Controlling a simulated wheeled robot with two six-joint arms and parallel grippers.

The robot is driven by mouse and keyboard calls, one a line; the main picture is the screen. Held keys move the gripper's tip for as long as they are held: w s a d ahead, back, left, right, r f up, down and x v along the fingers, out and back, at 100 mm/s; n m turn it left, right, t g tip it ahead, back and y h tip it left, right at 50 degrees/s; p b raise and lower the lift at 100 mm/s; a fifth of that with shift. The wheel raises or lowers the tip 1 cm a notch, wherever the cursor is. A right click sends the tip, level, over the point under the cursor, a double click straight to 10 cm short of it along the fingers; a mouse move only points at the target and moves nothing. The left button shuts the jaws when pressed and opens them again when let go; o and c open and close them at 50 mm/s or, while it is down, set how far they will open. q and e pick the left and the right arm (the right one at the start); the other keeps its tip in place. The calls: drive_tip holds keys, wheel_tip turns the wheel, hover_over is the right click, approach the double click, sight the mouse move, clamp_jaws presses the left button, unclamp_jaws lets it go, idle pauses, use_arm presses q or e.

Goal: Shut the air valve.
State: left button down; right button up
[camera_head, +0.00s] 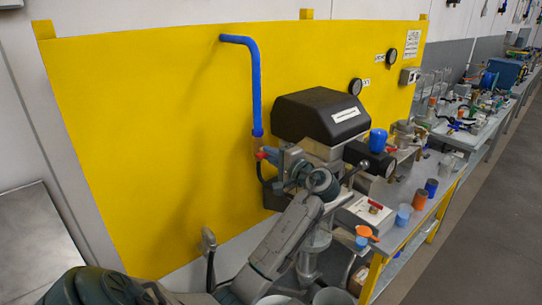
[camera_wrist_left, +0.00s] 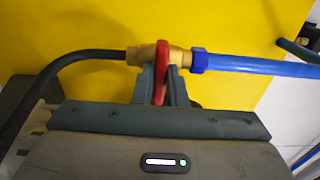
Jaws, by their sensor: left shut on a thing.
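The air valve has a brass body (camera_wrist_left: 140,55) set between a blue pipe (camera_wrist_left: 260,66) and a black hose (camera_wrist_left: 80,63) in the left wrist view. Its red handle (camera_wrist_left: 161,72) lies across the line of the pipe in that view. My left gripper (camera_wrist_left: 160,88) is shut on the red handle, with a finger on each side. In the head view the blue pipe (camera_head: 255,90) runs down the yellow panel to the valve, where a bit of the red handle (camera_head: 262,155) shows beside my left gripper (camera_head: 272,159). My right gripper is not in view.
A black-topped machine (camera_head: 318,115) stands just right of the valve. A grey bench (camera_head: 405,215) holds a white box (camera_head: 365,214), an orange funnel (camera_head: 366,233) and several cups. The yellow panel (camera_head: 150,120) is bare to the left of the pipe.

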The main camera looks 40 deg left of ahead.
use_arm(q)
drive_tip(key=c, duration=1.5)
unclamp_jaws()
drive_tip(key=shift+o, duration=0.2)
drive_tip(key=shift+d, duration=0.1)
drive_tip(key=d+b, duration=0.5)
drive_tip(key=d, duration=0.5)
drive_tip(key=shift+s+d+b, duration=0.35)
drive_tip(key=shift+s, duration=0.05)
